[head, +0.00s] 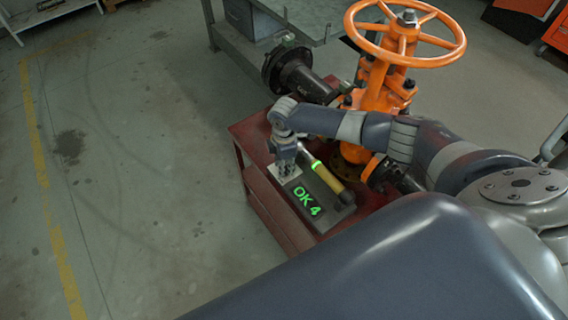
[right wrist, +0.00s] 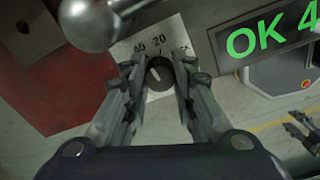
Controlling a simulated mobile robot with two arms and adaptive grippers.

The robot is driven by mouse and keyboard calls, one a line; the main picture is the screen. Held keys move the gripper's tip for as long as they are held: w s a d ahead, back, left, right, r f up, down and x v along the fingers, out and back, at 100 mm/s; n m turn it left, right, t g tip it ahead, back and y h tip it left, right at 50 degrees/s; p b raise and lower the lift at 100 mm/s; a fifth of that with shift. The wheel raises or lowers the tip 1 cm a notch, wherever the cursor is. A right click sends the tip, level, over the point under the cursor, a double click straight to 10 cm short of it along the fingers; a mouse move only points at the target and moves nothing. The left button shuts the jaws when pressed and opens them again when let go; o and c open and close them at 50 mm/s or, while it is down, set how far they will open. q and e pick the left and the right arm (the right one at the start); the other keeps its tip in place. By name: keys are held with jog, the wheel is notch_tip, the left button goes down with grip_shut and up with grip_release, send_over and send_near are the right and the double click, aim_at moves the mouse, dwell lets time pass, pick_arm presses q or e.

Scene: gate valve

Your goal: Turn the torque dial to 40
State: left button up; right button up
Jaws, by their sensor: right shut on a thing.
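The torque dial (right wrist: 160,76) is a dark round knob on a pale plate (right wrist: 125,48) with printed numbers. In the right wrist view, 20 is readable above the knob, with a less clear number left of it. My right gripper (right wrist: 160,88) has its fingers closed on the two sides of the dial. In the head view this gripper (head: 287,168) points down at the plate and hides the dial. The dial's exact pointer setting cannot be read. A black display (head: 307,202) shows green "OK 4"; its end is cut off in the right wrist view (right wrist: 265,36). My left gripper (right wrist: 300,127) seems to show at the right edge, small and partly cut off.
A torque tool with a yellow grip (head: 325,177) and lit green ring lies beside the display on a red stand (head: 262,182). The orange gate valve (head: 380,85) with its handwheel (head: 440,55) stands behind my right arm. Floor on the left is open.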

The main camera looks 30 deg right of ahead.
jog(key=shift+n, duration=1.1)
jog(key=o, duration=1.1)
notch_tip(320, 180, up, 12)
jog(key=shift+s, duration=0.15)
